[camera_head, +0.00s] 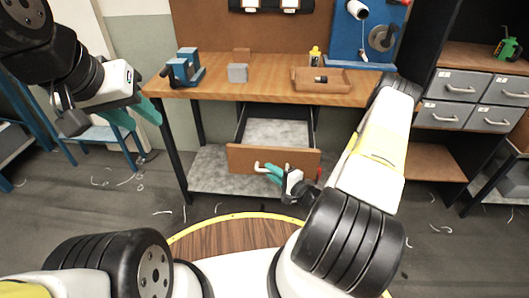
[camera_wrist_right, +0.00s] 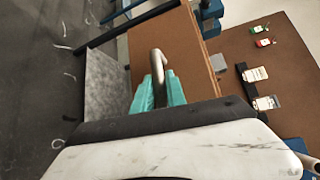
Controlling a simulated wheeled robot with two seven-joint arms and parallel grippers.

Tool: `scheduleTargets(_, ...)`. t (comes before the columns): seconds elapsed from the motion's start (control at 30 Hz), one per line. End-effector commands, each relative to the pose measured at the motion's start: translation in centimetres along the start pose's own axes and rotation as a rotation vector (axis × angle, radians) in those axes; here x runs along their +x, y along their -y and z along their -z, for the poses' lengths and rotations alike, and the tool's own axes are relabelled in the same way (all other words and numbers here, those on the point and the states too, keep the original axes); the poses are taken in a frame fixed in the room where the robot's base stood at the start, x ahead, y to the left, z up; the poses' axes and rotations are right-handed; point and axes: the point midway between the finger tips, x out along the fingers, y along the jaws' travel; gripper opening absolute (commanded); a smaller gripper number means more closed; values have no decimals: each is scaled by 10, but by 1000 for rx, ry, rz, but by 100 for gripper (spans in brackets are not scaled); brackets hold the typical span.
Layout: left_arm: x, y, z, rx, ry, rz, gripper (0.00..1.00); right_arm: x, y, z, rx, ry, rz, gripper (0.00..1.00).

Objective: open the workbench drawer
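The workbench (camera_head: 266,90) has a wooden top. Its drawer (camera_head: 243,155) is pulled out toward me, with a brown front panel and a grey inside that looks empty. The pale drawer handle (camera_head: 262,167) is on the panel's front. My right gripper (camera_head: 272,171), with teal fingers, is at the handle. In the right wrist view the handle (camera_wrist_right: 157,62) rises from between the teal fingers (camera_wrist_right: 158,92), which look closed around its lower part. My left gripper (camera_head: 138,116) hangs at the left, in front of the bench and away from the drawer; its finger gap is unclear.
On the bench top are a blue vise (camera_head: 183,68), a grey block (camera_head: 237,73), a yellow bottle (camera_head: 315,56) and a wooden tray (camera_head: 304,84). A drawer cabinet (camera_head: 462,86) stands at the right. A blue stool (camera_head: 92,135) is behind my left gripper.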

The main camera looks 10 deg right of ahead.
Motion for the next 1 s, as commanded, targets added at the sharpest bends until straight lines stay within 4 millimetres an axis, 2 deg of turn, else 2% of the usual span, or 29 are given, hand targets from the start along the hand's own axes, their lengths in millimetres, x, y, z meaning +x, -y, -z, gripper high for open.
scheduleTargets(0.03, 0, 0, 0, 0, 0, 0, 38, 0, 0, 0, 0, 0, 0, 28)
scheduleTargets(0.1, 0, 0, 0, 0, 0, 0, 38, 0, 0, 0, 0, 0, 0, 36)
scheduleTargets(0.47, 0, 0, 0, 0, 0, 0, 38, -5, 0, 1, 0, -1, -1, 36)
scheduleTargets(0.8, 0, 0, 0, 0, 0, 0, 38, -59, 0, 1, 0, -3, -1, 36)
scheduleTargets(1.0, 0, 0, 0, 0, 0, 0, 38, -77, 0, 0, 0, -1, -1, 36)
